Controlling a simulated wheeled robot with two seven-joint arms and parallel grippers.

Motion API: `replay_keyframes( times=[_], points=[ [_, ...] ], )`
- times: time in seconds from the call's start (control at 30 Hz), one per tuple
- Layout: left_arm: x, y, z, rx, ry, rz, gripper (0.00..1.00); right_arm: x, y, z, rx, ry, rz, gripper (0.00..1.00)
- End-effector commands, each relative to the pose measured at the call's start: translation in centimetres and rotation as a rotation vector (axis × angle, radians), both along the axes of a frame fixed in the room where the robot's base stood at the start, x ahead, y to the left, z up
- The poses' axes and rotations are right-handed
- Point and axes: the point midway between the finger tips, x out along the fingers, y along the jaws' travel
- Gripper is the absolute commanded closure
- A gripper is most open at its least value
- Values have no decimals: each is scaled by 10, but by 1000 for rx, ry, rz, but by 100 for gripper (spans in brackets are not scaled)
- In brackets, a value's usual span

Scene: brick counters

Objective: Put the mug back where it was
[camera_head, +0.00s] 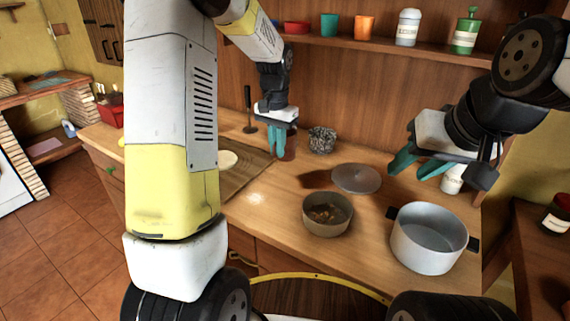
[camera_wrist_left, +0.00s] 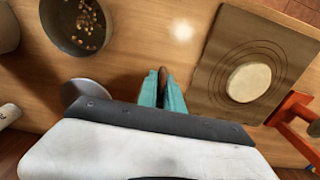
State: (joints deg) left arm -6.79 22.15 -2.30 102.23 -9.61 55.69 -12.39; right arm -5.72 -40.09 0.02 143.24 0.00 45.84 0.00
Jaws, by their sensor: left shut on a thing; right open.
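A small dark brown thing that looks like the mug (camera_head: 290,144) is at my left gripper (camera_head: 279,146), over the back of the wooden counter, right of the cutting board. The teal fingers partly hide it. In the left wrist view, its brown top (camera_wrist_left: 163,76) shows between the fingers, which are shut on it. I cannot tell whether it touches the counter. My right gripper (camera_head: 414,168) is open and empty, raised above the counter's right part, behind the large pot.
A cutting board (camera_head: 242,176) with a pale round of dough (camera_head: 228,159) lies left. A pan with bits of food (camera_head: 328,214), a grey lid (camera_head: 357,179) and a large pot (camera_head: 430,238) stand right. A shelf (camera_head: 380,45) holds cups and bottles above the counter.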

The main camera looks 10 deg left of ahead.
Motion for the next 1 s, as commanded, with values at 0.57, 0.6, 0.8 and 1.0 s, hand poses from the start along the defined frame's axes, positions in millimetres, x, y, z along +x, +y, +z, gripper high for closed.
replay_keyframes(
  times=[0.57,0.6,0.8,1.0],
  points=[
    [1,2,-72,0,1,2,100,0,0,0,0,0,0,60],
    [0,2,-77,0,1,2,100,0,0,0,0,0,0,60],
    [1,2,-100,1,-1,2,100,0,0,0,0,0,0,60],
    [1,2,-99,0,-2,2,100,0,0,0,0,0,0,60]
  ],
)
